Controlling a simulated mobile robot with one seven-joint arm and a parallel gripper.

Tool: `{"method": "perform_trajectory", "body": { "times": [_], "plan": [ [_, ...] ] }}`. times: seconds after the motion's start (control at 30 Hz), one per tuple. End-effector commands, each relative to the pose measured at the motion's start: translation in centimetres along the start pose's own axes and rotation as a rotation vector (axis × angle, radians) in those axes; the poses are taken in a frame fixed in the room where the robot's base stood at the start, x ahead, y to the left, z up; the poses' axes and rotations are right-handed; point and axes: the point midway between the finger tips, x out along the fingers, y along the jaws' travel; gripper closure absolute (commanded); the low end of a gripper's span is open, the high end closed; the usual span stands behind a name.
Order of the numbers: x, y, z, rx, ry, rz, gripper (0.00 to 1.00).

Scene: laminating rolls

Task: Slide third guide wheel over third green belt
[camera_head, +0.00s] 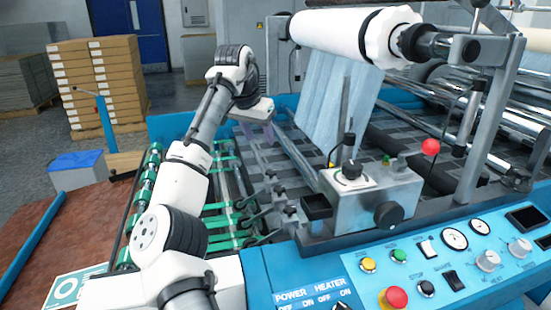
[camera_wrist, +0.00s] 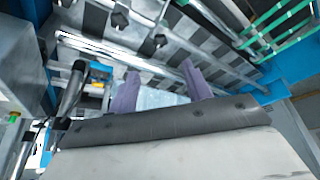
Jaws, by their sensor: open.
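Green belts (camera_head: 222,181) run across the roller bed left of the machine; they also show at the top right of the wrist view (camera_wrist: 285,20). Dark guide wheels (camera_head: 279,188) on short arms stand along the bed's right side. In the wrist view, dark knobs that look like these wheels (camera_wrist: 120,18) show at the top. I cannot tell which wheel or belt is the third. My gripper (camera_wrist: 160,85) is open and empty, its two purple fingers spread. In the head view, my gripper (camera_head: 258,130) hangs at the far end of the bed, beyond the wheels and apart from them.
A white film roll (camera_head: 345,36) hangs above the bed with its sheet falling behind a grey control box (camera_head: 372,195). A metal bar (camera_wrist: 135,58) crosses near my fingers in the wrist view. A blue control panel (camera_head: 420,270) fills the front right.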

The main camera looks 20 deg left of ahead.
Motion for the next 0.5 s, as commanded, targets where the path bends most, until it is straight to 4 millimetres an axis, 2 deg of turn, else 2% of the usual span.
{"method": "perform_trajectory", "body": {
  "times": [0.13, 0.23, 0.5],
  "plan": [
    [0.6, -0.1, 0.1, -0.002, -0.005, 0.000, 0.51],
    [1.8, -0.1, 0.1, -0.002, -0.006, -0.001, 0.51],
    [7.4, 0.0, 0.1, -0.002, -0.006, 0.001, 0.51]
  ]
}}
